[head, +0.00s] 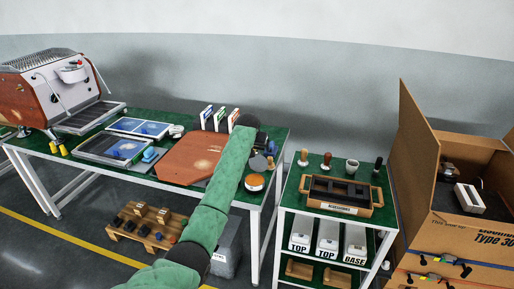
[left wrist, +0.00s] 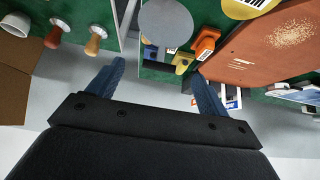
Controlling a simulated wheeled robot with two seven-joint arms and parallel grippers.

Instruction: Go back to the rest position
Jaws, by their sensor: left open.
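My left arm, in a green sleeve, reaches up across the middle of the head view over the right end of the long green table (head: 82,158). Its black wrist end is above the table, and the gripper there is small and partly hidden. In the left wrist view my left gripper (left wrist: 158,70) has its two blue fingers spread wide, with nothing between them. A grey disc (left wrist: 166,22) and an orange item (left wrist: 206,42) show beyond the fingers. My right gripper is in neither view.
An espresso machine (head: 60,92) stands at the far left. A reddish-brown board (head: 188,158) lies left of my arm. A green shelf cart with an accessories tray (head: 318,201) stands at right, beside an open cardboard box (head: 458,236).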

